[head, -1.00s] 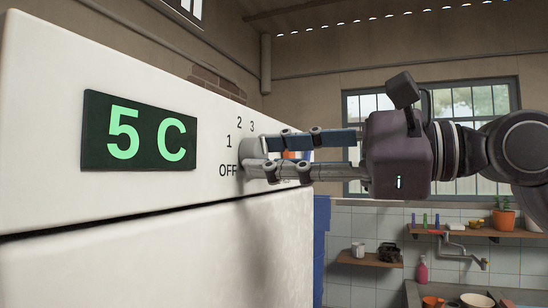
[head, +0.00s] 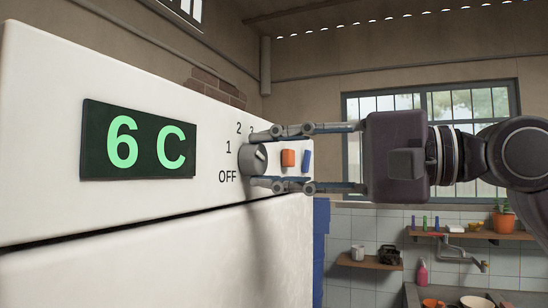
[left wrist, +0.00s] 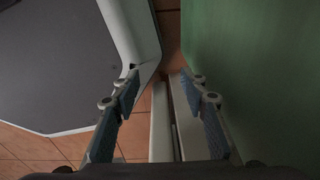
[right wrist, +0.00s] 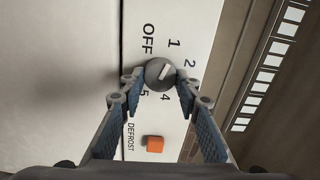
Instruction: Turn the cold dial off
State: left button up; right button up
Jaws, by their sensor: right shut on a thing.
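The cold dial (head: 259,160) is a round grey knob on the white fridge panel, beside the marks OFF, 1 and 2. My right gripper (head: 262,158) is shut on it, one finger above and one below in the head view. In the right wrist view the dial (right wrist: 158,74) sits between the fingertips (right wrist: 158,78); its white pointer line slants towards the 1 and 2 side, away from OFF. My left gripper (left wrist: 160,85) is open and empty; it shows only in the left wrist view.
A dark display (head: 138,139) on the panel reads 6 C. An orange button (head: 288,158) and a blue one (head: 306,161) lie just right of the dial. A shelf (head: 470,235) and sink area stand at the back right.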

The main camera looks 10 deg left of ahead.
jog(key=n, duration=0.5)
jog(key=shift+n, duration=0.3)
jog(key=shift+n+p, duration=0.35)
jog(key=shift+n, duration=1.85)
jog(key=o, duration=1.2)
jog(key=shift+c, duration=0.2)
jog(key=s+d, duration=0.2)
jog(key=d, duration=0.9)
jog(key=shift+s+d, duration=0.2)
jog(key=shift+d, duration=0.2)
